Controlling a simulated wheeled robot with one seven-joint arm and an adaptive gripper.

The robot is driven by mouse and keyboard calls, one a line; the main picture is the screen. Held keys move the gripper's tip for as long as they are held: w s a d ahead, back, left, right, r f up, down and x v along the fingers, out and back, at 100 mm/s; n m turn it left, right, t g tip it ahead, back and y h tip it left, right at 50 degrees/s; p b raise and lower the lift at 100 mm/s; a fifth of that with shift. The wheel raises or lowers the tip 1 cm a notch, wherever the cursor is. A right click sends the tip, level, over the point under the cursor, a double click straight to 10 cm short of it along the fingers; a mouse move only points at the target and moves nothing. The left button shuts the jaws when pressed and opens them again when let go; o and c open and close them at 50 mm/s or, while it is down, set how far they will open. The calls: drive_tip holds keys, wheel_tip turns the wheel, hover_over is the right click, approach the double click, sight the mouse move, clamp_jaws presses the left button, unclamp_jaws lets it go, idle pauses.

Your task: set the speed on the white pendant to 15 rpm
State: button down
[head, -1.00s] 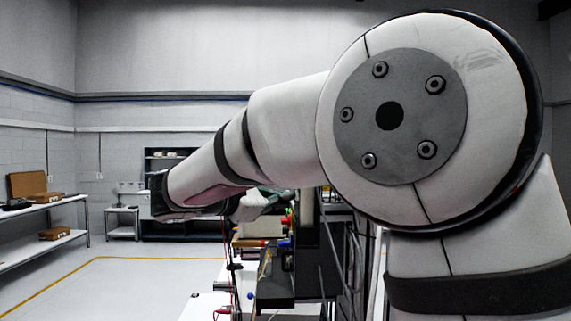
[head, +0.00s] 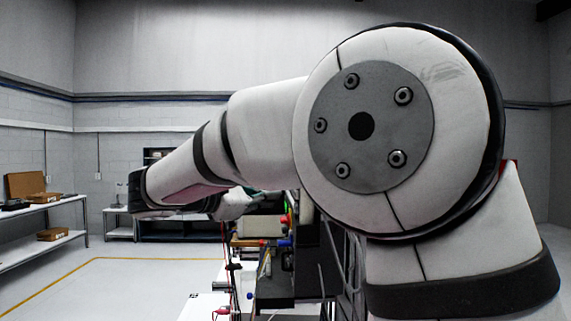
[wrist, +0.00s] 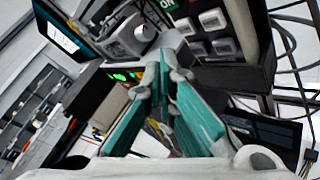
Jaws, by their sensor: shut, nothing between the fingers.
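My gripper (wrist: 168,72) is shut and empty in the wrist view, its teal-padded fingers pointing up the picture. A pale box with a round knob (wrist: 143,33) lies just beyond the fingertips, up and to the left; it looks like the white pendant, but I cannot be sure. I see a gap in the picture between the fingertips and the knob, and cannot tell the depth. A small green lit display (wrist: 124,76) shows left of the fingers; its figures are too blurred to read.
A dark panel with pale square buttons (wrist: 222,46) stands right of the fingertips, close by. A tilted screen (wrist: 62,32) is at the upper left. Cables (wrist: 285,40) hang at the right. In the head view, a shelf (head: 40,206) stands far left beside open floor.

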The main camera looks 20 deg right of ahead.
drive_tip(key=a, duration=0.2)
drive_tip(key=w+a+b, duration=0.1)
drive_tip(key=a, duration=0.1)
drive_tip(key=shift+w, duration=0.1)
idle(0.9)
